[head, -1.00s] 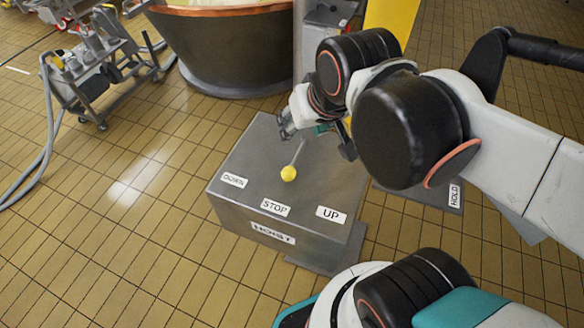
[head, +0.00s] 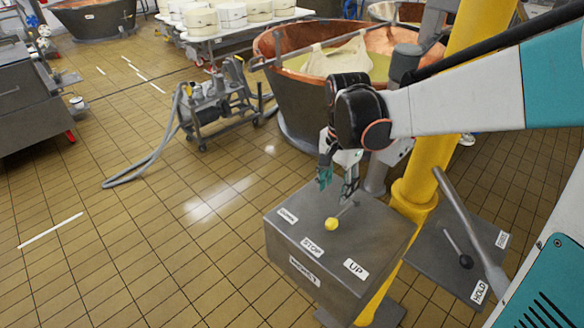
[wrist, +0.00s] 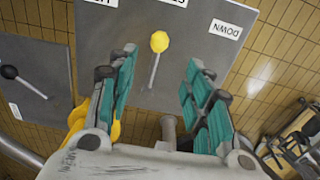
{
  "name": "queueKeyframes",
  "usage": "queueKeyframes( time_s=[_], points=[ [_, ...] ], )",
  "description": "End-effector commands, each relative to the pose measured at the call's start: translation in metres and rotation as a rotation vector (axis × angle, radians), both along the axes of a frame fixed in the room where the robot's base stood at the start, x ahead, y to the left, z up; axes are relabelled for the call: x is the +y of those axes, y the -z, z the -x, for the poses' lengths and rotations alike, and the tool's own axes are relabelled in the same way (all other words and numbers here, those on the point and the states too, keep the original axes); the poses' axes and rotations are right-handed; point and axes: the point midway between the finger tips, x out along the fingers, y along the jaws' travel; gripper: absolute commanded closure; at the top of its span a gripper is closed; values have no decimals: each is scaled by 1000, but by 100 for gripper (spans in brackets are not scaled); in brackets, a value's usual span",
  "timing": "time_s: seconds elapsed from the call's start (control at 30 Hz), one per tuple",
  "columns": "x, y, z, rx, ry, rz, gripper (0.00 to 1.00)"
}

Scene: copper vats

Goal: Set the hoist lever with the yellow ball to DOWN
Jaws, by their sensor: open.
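The hoist lever's yellow ball (head: 332,224) sits on a thin shaft on top of the grey HOIST box (head: 300,205). The lever points to the STOP label (head: 312,247), between DOWN (head: 287,215) and UP (head: 356,268). My gripper (head: 338,183) is open and empty above the back of the box. In the wrist view the yellow ball (wrist: 159,42) lies ahead of the gap between my teal-padded fingers (wrist: 159,68), apart from both. The DOWN label (wrist: 225,29) is to its right there. The STOP and UP labels are cut off at the top.
A second grey panel with a black-ball lever (head: 466,261) and a HOLD label (head: 478,291) stands to the right. A yellow post (head: 415,190) rises between them. A copper vat (head: 290,95) and a wheeled pump (head: 215,105) stand behind.

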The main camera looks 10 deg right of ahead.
Motion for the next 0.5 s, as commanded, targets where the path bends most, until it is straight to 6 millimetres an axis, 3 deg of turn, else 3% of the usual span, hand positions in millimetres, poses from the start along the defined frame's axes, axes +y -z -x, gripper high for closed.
queueKeyframes(
  time_s=[0.27,0.5],
  points=[
    [0,24,-2,8,14,0,54],
    [-1,71,-1,8,13,0,54]
  ],
)
